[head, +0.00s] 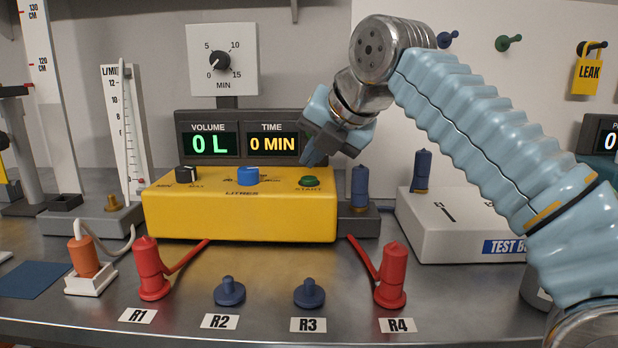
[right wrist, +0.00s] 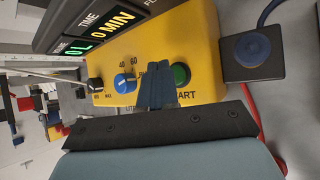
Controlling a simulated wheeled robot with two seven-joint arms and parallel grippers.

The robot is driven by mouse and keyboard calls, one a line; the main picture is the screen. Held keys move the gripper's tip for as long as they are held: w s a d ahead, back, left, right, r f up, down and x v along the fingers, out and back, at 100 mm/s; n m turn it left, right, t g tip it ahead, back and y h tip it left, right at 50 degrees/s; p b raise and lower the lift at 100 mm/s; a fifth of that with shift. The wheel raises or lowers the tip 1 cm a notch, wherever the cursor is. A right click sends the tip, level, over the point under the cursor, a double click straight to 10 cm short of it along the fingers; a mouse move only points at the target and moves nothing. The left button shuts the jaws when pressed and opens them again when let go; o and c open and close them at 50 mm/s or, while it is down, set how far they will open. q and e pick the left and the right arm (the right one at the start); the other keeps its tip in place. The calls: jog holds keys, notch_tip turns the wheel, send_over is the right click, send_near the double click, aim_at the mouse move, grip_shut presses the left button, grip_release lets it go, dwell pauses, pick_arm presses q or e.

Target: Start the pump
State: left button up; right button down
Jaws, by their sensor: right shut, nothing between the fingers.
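The yellow pump box (head: 240,215) stands on the bench with a black knob (head: 187,174), a blue knob (head: 248,176) and a green START button (head: 310,181) on top. The display behind it reads VOLUME 0 L (head: 208,143) and TIME 0 MIN (head: 272,143). My right gripper (head: 310,160) is shut and empty, just above the START button. In the right wrist view, its fingertips (right wrist: 157,88) lie beside the green button (right wrist: 181,75) and partly cover the panel. Contact with the button cannot be told. My left gripper is not in view.
Red plugs stand at R1 (head: 150,270) and R4 (head: 391,276), with dark blue caps at R2 (head: 229,292) and R3 (head: 309,294). A blue plug (head: 360,186) stands right of the pump. A white test block (head: 460,235) sits further right.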

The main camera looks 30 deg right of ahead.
aim_at(314, 179)
jog(key=shift+f, duration=0.1)
dwell(0.3)
jog(key=shift+f+b, duration=0.35)
jog(key=shift+f+b, duration=0.35)
jog(key=shift+f, duration=0.05)
dwell(0.6)
jog(key=shift+r, duration=0.1)
jog(key=shift+r+p, duration=0.75)
jog(key=shift+p, duration=0.2)
notch_tip(314, 179, up, 3)
jog(key=p, duration=0.3)
jog(key=shift+r, duration=1)
